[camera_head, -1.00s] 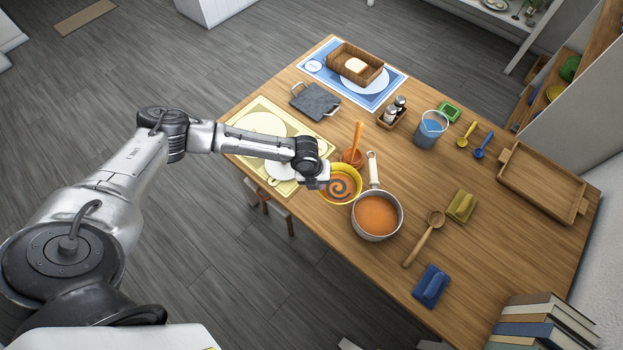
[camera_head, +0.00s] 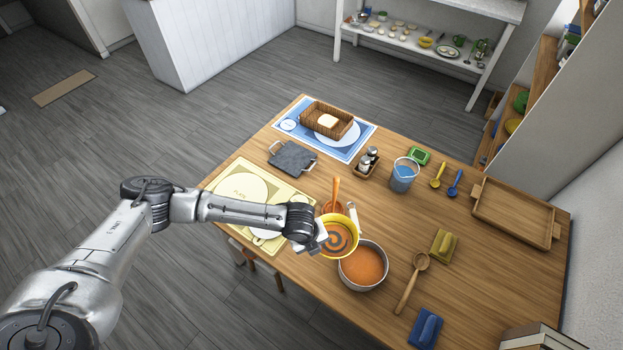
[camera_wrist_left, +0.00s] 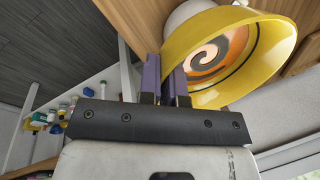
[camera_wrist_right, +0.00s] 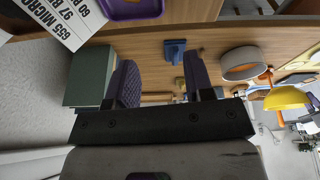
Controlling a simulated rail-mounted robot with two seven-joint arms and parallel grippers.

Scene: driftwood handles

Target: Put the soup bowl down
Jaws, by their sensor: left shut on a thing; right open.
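The soup bowl (camera_head: 338,237) is yellow, with orange soup and a dark swirl inside. My left gripper (camera_head: 319,239) is shut on its left rim near the table's front edge. In the left wrist view the bowl (camera_wrist_left: 250,50) looks tilted, and its rim is between the fingers (camera_wrist_left: 168,82). In the head view it overlaps the edge of the soup pot (camera_head: 363,268) and part of the pot's handle; its height above the table is hard to tell. My right gripper (camera_wrist_right: 160,85) is open and empty in the right wrist view, where the bowl (camera_wrist_right: 287,97) shows at the right.
The yellow placemat (camera_head: 285,188) with a plate lies left of the bowl. A reddish pot with an orange-handled tool (camera_head: 335,190) stands behind it. A wooden spoon (camera_head: 411,283), sponge (camera_head: 443,243) and blue tool (camera_head: 426,328) lie right. Bare wood (camera_head: 480,260) lies farther right.

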